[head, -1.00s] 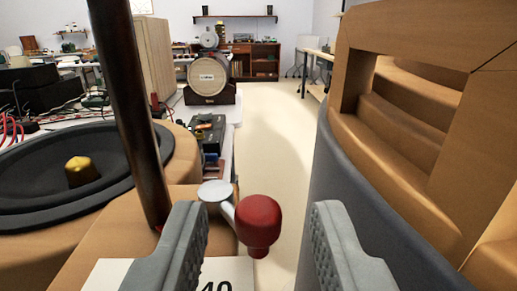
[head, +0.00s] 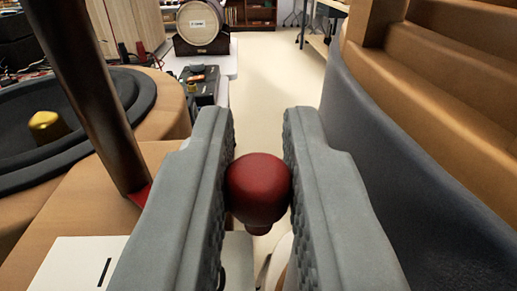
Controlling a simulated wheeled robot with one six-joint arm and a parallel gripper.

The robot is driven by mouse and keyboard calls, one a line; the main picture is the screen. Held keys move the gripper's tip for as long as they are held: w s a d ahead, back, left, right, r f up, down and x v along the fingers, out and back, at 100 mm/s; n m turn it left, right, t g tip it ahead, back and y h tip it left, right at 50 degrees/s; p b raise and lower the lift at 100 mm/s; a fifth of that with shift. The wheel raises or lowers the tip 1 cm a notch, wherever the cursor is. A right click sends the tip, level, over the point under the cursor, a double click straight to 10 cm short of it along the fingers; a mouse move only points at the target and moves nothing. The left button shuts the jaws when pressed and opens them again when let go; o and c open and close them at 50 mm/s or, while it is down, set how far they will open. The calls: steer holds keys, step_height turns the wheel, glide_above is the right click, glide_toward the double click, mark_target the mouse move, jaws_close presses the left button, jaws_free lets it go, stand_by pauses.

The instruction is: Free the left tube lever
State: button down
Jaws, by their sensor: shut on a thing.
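The lever's red knob (head: 258,190) is in the middle of the head view, between the two grey fingers of my gripper (head: 258,180). The fingers are shut on the knob and touch it on both sides. The lever's metal arm and pivot are mostly hidden below the knob and behind the fingers. A dark upright tube (head: 88,95) stands to the left of the gripper, tilted in the picture, with a bit of red at its foot. A white label (head: 75,268) lies at the lower left, partly covered by the left finger.
A black speaker cone with a gold centre (head: 46,126) is at the left. A large tan and dark grey curved body (head: 400,150) stands close on the right. A barrel-shaped thing (head: 200,25) is farther back. Pale floor (head: 275,75) is clear between them.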

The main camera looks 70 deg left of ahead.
steer(key=shift+s+m+t+h, duration=0.2)
steer(key=shift+m+t+h, duration=0.2)
steer(key=shift+m+t, duration=0.3)
steer(key=c, duration=1.4)
jaws_free()
steer(key=v, duration=1.7)
steer(key=shift+s, duration=0.2)
steer(key=shift+d, duration=0.15)
